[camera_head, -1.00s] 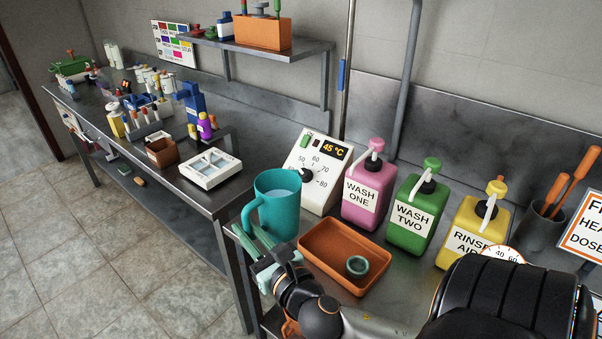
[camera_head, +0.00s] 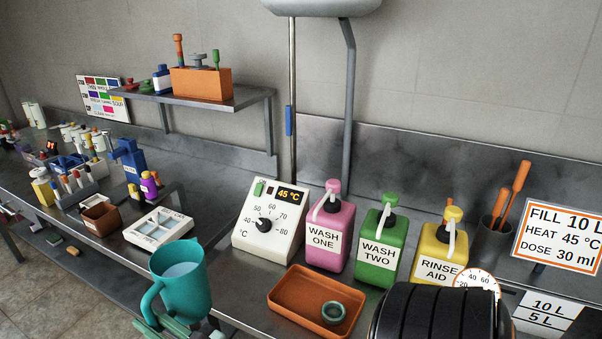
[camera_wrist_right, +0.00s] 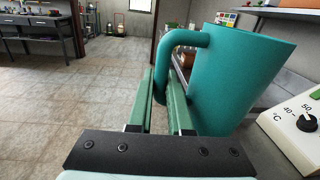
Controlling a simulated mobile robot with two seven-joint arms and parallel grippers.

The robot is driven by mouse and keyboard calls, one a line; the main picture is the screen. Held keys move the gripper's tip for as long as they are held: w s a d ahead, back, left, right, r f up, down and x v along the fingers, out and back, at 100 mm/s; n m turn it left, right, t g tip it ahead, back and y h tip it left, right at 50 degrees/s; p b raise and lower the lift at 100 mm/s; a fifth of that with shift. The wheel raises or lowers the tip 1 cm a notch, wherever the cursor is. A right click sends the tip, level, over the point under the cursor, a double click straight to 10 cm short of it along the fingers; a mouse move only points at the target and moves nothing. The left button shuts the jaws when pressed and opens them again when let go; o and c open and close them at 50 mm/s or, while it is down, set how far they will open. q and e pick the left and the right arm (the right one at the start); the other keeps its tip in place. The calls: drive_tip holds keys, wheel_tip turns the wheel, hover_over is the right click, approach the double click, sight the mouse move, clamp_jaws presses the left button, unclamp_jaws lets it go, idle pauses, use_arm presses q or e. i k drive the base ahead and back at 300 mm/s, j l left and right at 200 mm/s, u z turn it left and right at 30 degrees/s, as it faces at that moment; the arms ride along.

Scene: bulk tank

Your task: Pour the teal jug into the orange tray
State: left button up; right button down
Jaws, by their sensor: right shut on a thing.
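The teal jug (camera_head: 185,286) stands nearly upright at the lower left of the head view, with pale liquid inside. My right gripper (camera_head: 168,327) is shut on the jug's handle, low at the picture's bottom edge. In the right wrist view the green fingers (camera_wrist_right: 160,105) are around the handle of the teal jug (camera_wrist_right: 238,75). The orange tray (camera_head: 290,308) lies on the steel counter to the right of the jug, apart from it. A small dark teal ring (camera_head: 333,312) lies in the tray. My left gripper is not in view.
A dial box (camera_head: 268,222) and the pink (camera_head: 330,237), green (camera_head: 380,246) and yellow (camera_head: 436,252) bottles stand behind the tray. My black arm link covers the counter right of the tray.

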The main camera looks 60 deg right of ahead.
sight(300, 296)
drive_tip(key=i+j, duration=0.15)
drive_tip(key=i, duration=0.25)
drive_tip(key=i+j, duration=0.2)
drive_tip(key=i, duration=0.2)
drive_tip(key=i+j, duration=0.15)
drive_tip(key=i, duration=0.3)
drive_tip(key=i+j+z, duration=0.1)
drive_tip(key=z, duration=2.8)
drive_tip(key=j, duration=0.1)
